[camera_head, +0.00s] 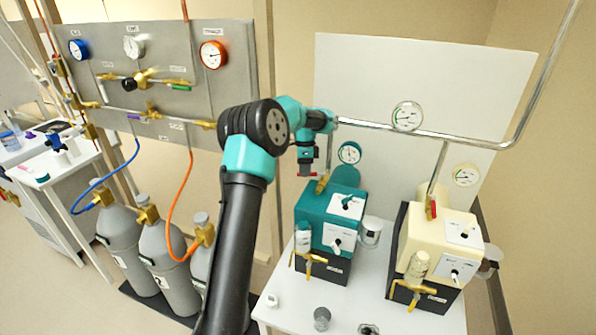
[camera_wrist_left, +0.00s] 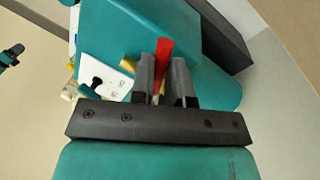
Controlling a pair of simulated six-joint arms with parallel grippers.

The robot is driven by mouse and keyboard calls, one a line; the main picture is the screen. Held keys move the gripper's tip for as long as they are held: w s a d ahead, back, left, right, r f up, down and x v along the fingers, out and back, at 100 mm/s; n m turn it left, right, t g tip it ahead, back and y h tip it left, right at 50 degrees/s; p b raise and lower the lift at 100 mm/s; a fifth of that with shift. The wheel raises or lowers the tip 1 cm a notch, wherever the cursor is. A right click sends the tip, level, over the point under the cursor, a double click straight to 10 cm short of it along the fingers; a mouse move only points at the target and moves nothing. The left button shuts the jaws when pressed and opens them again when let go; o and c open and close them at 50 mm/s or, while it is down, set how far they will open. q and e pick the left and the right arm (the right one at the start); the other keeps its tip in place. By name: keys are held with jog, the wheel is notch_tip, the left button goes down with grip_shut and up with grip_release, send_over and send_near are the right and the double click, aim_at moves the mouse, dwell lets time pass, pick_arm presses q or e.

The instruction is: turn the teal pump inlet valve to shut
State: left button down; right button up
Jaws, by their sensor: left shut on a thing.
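The teal pump (camera_head: 312,210) stands on the white bench, with its brass inlet valve (camera_head: 322,184) on top below a metal pipe. My left gripper (camera_head: 307,168) is at this valve, pointing down from above. In the left wrist view, its two fingers (camera_wrist_left: 166,85) are shut on the valve's red handle (camera_wrist_left: 164,55), whose end sticks out past them. Some brass of the valve shows beside the fingers. The handle is mostly hidden in the head view, so I cannot tell its exact angle to the pipe. My right gripper is in neither view.
A cream pump (camera_head: 440,240) with its own red-handled valve (camera_head: 432,208) stands to the right. A metal pipe (camera_head: 460,137) with a gauge runs above both pumps. Grey gas cylinders (camera_head: 165,255) and a gauge panel (camera_head: 165,75) are at the left.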

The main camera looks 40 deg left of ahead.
pick_arm(q)
jog(key=c, duration=1.1)
grip_release()
jog(key=shift+r, duration=0.1)
jog(key=shift+r, duration=1.45)
jog(key=shift+s+d+r, duration=0.1)
jog(key=shift+r, duration=0.2)
jog(key=s+d+r, duration=0.1)
jog(key=s+d, duration=0.9)
jog(key=s, duration=0.1)
jog(key=shift+s+d+r, duration=0.15)
jog(key=shift+s+d, duration=0.05)
jog(key=shift+s, duration=0.15)
jog(key=shift+c, duration=0.4)
